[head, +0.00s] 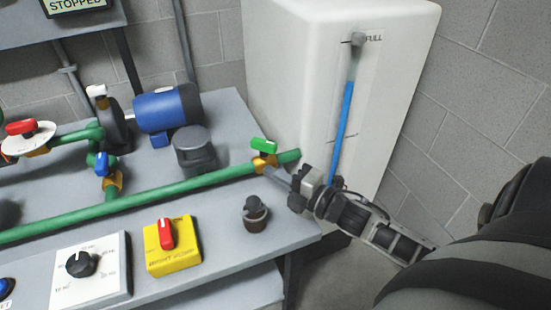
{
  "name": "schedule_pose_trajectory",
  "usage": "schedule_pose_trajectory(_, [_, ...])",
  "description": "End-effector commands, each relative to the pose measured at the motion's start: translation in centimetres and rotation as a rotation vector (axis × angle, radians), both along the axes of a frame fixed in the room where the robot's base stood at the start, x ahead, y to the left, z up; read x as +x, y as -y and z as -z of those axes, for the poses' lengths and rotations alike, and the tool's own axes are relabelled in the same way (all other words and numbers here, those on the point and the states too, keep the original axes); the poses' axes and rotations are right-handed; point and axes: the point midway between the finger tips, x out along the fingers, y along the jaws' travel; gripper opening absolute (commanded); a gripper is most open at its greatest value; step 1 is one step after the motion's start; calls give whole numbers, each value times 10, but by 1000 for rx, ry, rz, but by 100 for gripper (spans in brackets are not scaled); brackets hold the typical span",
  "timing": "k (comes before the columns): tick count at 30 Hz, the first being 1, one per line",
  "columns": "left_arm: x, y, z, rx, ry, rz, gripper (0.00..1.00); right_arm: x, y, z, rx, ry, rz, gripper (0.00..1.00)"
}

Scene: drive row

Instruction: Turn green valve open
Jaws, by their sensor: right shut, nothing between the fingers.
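The green valve has a green handle (264,146) on a brass-coloured body (264,162), on the green pipe near the bench's right end, beside the white tank. My right gripper (272,172) comes in from the right. It is shut with nothing between its fingers. Its tip is right at the valve body, just below the handle. I cannot tell whether it touches the valve. My left gripper is not in view.
A white tank (290,60) with a blue level tube (342,125) stands behind. Nearby are a dark knob (255,212), a yellow box with a red switch (172,246), a blue motor (168,108), a blue-handled valve (102,163) and a red-handled valve (20,127).

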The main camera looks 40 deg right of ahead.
Motion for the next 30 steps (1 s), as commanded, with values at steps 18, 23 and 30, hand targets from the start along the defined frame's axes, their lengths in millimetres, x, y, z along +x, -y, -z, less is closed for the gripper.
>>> schedule_pose_trajectory(18, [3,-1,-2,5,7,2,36,37,28,1,3,-2,0,0])
schedule_pose_trajectory(23, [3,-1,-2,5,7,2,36,37,28,1,3,-2,0,0])
schedule_pose_trajectory(30, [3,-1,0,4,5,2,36,37,31,1,-1,-3,-31,0])
